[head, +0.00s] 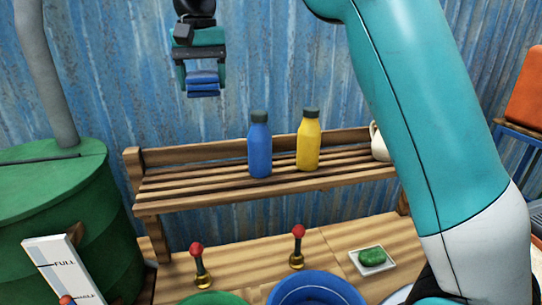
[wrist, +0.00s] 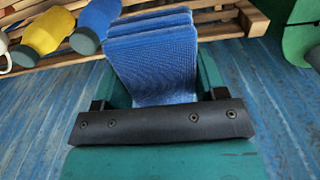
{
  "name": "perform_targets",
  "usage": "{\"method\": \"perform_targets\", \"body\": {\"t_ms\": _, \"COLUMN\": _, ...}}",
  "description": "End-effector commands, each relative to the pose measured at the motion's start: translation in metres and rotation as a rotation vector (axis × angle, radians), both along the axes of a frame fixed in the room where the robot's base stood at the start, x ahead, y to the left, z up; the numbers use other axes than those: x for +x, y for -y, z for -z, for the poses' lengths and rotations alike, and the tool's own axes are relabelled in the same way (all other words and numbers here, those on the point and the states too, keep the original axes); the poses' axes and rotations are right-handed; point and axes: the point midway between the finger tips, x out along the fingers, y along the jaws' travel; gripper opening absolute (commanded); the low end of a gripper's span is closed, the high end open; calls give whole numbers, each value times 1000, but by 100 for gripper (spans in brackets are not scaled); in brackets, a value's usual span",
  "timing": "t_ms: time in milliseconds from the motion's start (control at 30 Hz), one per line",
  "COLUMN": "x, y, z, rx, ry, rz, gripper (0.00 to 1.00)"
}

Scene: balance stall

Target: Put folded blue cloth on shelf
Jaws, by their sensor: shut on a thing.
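My gripper (head: 203,78) is raised in front of the blue corrugated wall, above the left part of the shelf. It is shut on the folded blue cloth (head: 203,88), which hangs between the fingers in stacked layers. The cloth also fills the middle of the wrist view (wrist: 152,60). The slatted wooden shelf (head: 205,184) is below and apart from the cloth. Its left part is bare. A blue bottle (head: 260,147) and a yellow bottle (head: 308,143) stand upright near its middle.
A white jug (head: 378,143) stands at the shelf's right end, partly behind my arm. A green barrel (head: 60,215) stands at left. Red-knobbed levers (head: 298,245), a small tray (head: 390,264) with a green item and a blue bowl (head: 318,285) are on the lower bench.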

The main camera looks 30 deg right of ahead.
Motion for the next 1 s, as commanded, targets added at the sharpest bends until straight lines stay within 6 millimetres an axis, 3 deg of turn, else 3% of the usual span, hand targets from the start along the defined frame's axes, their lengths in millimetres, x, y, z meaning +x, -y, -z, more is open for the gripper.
{"method": "perform_targets", "body": {"t_ms": 167, "x": -1, "y": -1, "z": 19, "rx": -1, "ry": -6, "rz": -2, "gripper": 42}}
{"method": "perform_targets", "body": {"t_ms": 600, "x": -1, "y": 0, "z": 133, "rx": -1, "ry": -6, "rz": -1, "gripper": 42}}
{"method": "perform_targets", "body": {"t_ms": 1000, "x": -1, "y": 0, "z": 184, "rx": -1, "ry": -4, "rz": -1, "gripper": 42}}
